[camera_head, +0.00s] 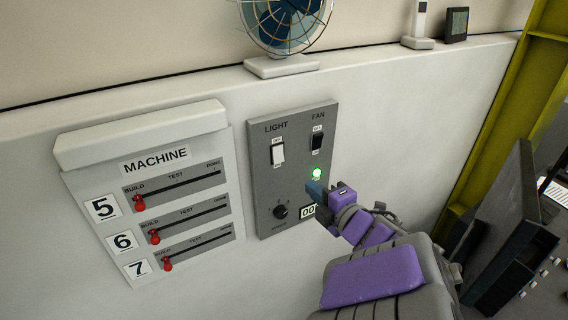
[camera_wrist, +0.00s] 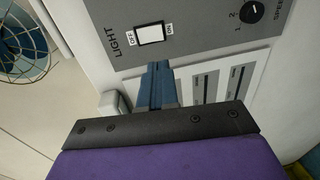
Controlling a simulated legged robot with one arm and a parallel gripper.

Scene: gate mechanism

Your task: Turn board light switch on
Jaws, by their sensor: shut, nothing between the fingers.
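The grey control board (camera_head: 292,185) is on the white wall and carries the white LIGHT switch (camera_head: 278,154) at its upper left. In the wrist view the LIGHT switch (camera_wrist: 150,34) is a white rocker between small OFF and ON labels. Its tilt is hard to make out. My gripper (camera_head: 316,189) is in front of the board's lower right part in the head view. In the wrist view the blue fingers of my gripper (camera_wrist: 159,66) are together and empty, with their tips just below the switch in the picture. I cannot tell whether they touch the board.
A MACHINE panel (camera_head: 155,205) with red-handled sliders is at left. A fan (camera_head: 284,25) stands on the ledge above.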

